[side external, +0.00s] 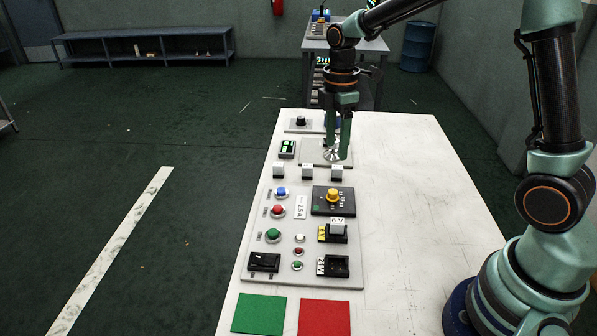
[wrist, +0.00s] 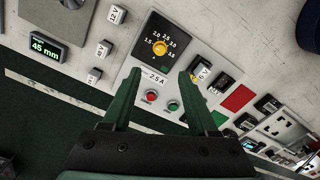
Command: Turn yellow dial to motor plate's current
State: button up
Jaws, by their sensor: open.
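The yellow dial (side external: 333,194) sits on a black square plate (side external: 320,208) on the grey panel. In the wrist view the dial (wrist: 160,47) is ringed by a scale from 1.5 to 3.5; I cannot tell where its pointer stands. A white motor plate (side external: 300,207) beside it reads 2.5 A, also in the wrist view (wrist: 157,78). My gripper (side external: 339,152) is open and empty, pointing down behind the dial, apart from it. In the wrist view the dial appears just beyond and between the gripper's fingertips (wrist: 159,75).
A metal knob (side external: 331,155) stands on a grey plate under my gripper. White blocks (side external: 307,170), coloured buttons (side external: 273,235), black switches (side external: 263,262) and a green display (side external: 287,148) crowd around. The table's right side (side external: 420,190) is clear.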

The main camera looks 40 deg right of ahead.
aim_at(333, 191)
notch_tip(333, 191, down, 12)
jog(key=shift+s+f, duration=0.1)
jog(key=shift+f, duration=0.1)
dwell(0.4)
jog(key=shift+c, duration=0.2)
grip_shut()
